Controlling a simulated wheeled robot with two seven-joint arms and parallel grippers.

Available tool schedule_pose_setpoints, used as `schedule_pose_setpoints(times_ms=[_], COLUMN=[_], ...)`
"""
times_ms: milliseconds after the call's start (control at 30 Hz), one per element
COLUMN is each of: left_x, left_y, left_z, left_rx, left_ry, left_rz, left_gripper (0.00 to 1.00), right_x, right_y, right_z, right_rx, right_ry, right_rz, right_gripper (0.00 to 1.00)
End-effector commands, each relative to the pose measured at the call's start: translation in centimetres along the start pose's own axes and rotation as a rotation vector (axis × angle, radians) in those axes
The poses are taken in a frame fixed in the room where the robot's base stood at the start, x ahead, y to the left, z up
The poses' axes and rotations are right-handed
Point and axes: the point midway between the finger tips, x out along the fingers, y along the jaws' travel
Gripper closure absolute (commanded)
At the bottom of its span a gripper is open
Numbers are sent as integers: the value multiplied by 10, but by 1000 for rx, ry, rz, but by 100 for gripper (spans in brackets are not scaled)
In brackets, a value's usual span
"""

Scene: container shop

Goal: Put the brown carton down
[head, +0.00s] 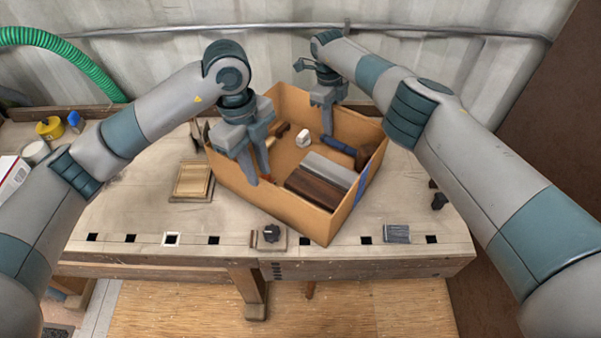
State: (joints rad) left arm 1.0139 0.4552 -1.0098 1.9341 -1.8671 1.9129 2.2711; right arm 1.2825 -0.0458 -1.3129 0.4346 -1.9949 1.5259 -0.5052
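The brown carton (292,200) is an open-topped box at the middle of the workbench, turned with one corner toward me. Whether its base touches the bench or is just above it, I cannot tell. Inside lie a dark brown block, a grey block, a small white piece and a blue-handled item. My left gripper (257,176) is on the near left wall, one finger outside and one inside, shut on it. My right gripper (327,128) is at the far right wall with a finger inside; the wall hides the other, and it appears shut on the wall.
The workbench (130,215) has square holes along its front. A wooden tray (193,180) lies left of the carton. A dark knob on a small board (269,236) and a grey block (396,234) lie near the front edge. Cans stand at the far left. A corrugated wall is behind.

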Motion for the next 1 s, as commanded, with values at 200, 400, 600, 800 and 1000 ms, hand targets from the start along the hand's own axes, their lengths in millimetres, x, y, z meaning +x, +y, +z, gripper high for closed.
schedule_pose_setpoints(times_ms=[200,400,600,800,1000], left_x=[-13,-14,-14,-14,-14], left_y=[0,0,0,0,0], left_z=[0,0,0,0,0], left_rx=[1,1,1,1,1], left_ry=[-1,0,0,0,0], left_rz=[1,1,1,1,1], left_gripper=[78,78,78,78,78], right_x=[0,0,-1,-13,-42], right_y=[0,0,0,-1,-1], right_z=[0,0,0,0,0], right_rx=[0,0,0,0,0], right_ry=[0,0,0,-1,-2], right_rz=[0,0,0,-2,-2], right_gripper=[78,78,78,78,78])
